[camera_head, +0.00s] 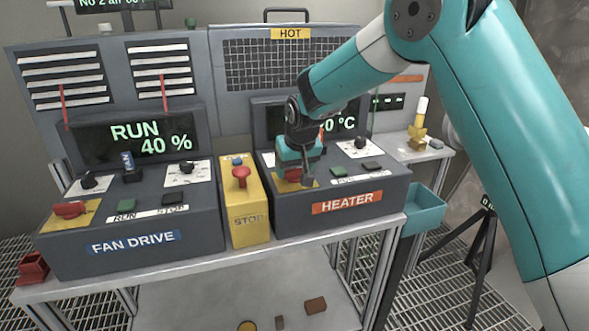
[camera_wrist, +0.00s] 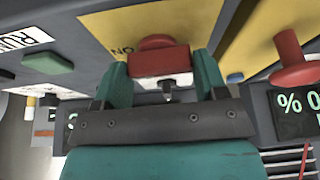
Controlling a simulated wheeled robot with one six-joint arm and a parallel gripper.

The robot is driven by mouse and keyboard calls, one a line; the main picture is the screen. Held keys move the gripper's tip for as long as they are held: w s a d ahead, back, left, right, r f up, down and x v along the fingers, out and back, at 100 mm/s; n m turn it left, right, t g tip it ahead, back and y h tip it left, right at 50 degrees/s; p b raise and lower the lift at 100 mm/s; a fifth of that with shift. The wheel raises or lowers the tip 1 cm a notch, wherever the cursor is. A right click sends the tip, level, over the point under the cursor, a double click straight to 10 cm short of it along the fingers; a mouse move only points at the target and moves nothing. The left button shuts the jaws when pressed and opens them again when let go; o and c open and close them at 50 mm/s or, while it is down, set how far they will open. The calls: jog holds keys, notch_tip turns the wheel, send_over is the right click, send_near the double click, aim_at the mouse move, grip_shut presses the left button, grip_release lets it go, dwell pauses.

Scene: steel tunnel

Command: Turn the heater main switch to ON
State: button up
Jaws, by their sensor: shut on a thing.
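The heater main switch (camera_wrist: 158,58) is a red handle on a yellow plate (camera_wrist: 190,20) in the wrist view. An "ON" mark shows beside it, upside down in this view. My gripper (camera_wrist: 162,76) has its teal fingers on both sides of the red handle and is shut on it. In the head view my gripper (camera_head: 302,177) reaches down onto the left front of the heater console (camera_head: 340,205) and hides most of the switch. I cannot tell which position the handle points to.
The yellow STOP box (camera_head: 245,215) with a red mushroom button (camera_head: 240,176) stands just left of the heater. The fan drive console (camera_head: 135,225) is further left, its display reading RUN 40 %. A teal bin (camera_head: 424,210) hangs at the right. Heater buttons sit right of the switch.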

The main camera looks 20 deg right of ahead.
jog(key=shift+m, duration=0.4)
jog(key=o, duration=0.9)
jog(key=shift+o, duration=0.2)
jog(key=shift+r, duration=0.1)
jog(key=b+v, duration=0.3)
jog(key=v, duration=1.4)
jog(key=shift+a+r, duration=0.2)
jog(key=shift+a, duration=0.05)
jog(key=s+a+f+n+g+y, duration=0.1)
jog(key=s+f+n, duration=0.1)
jog(key=s, duration=0.8)
jog(key=s+a+f+n+g+y, duration=0.1)
jog(key=s+a+f+n+g, duration=0.1)
jog(key=s, duration=0.9)
jog(key=s+a+f+n+g+y, duration=0.1)
jog(key=s+f, duration=0.4)
jog(key=s, duration=0.6)
jog(key=shift+a+f+n+g+y, duration=0.25)
jog(key=shift+n+y, duration=0.25)
jog(key=shift+n, duration=0.7)
